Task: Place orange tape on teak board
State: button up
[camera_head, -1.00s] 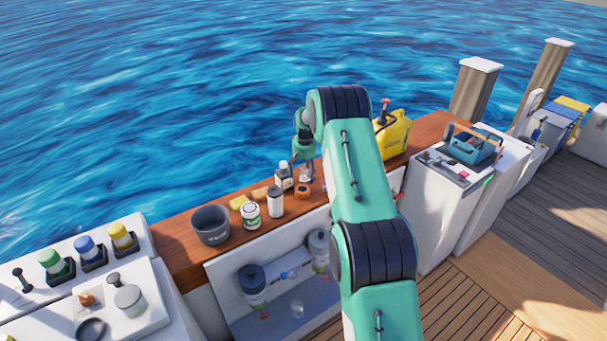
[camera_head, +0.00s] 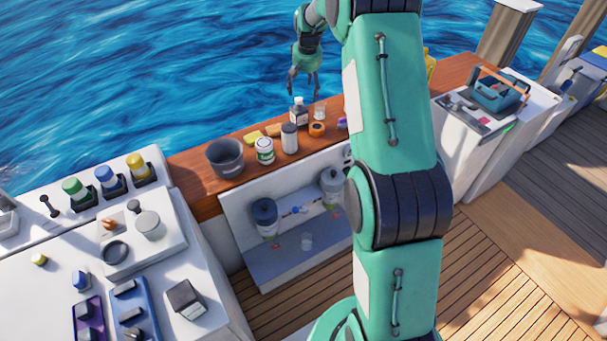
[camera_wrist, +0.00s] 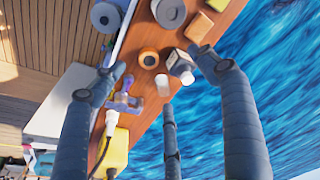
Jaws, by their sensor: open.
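The orange tape (camera_head: 317,129) is a small roll lying on a brown wooden ledge (camera_head: 193,181) beside the water. It also shows in the wrist view (camera_wrist: 149,58), with a dark centre. The ledge looks like teak, but I cannot tell whether it is the teak board. My gripper (camera_head: 304,91) is open and empty above the far side of the ledge, behind the dark bottle. In the wrist view its spread fingers (camera_wrist: 160,65) lie around the area of the tape and bottle, without visibly touching either.
The dark bottle (camera_head: 298,112) stands close to the tape. A grey canister (camera_head: 289,138), a white-and-green can (camera_head: 265,150) and a dark bucket (camera_head: 225,157) stand to the left. Water lies beyond the ledge.

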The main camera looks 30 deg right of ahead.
jog(key=s+a+r+n+t, duration=0.2)
jog(key=s+a+r, duration=1.8)
jog(key=s+r, duration=0.2)
jog(key=s+a, duration=0.3)
jog(key=s, duration=0.6)
jog(key=s+a+f+n+t, duration=0.1)
jog(key=s+a, duration=0.3)
jog(key=s, duration=0.6)
jog(key=s+a, duration=0.4)
jog(key=s, duration=0.6)
jog(key=shift+s+f+n+y, duration=0.25)
jog(key=shift+n+y, duration=0.15)
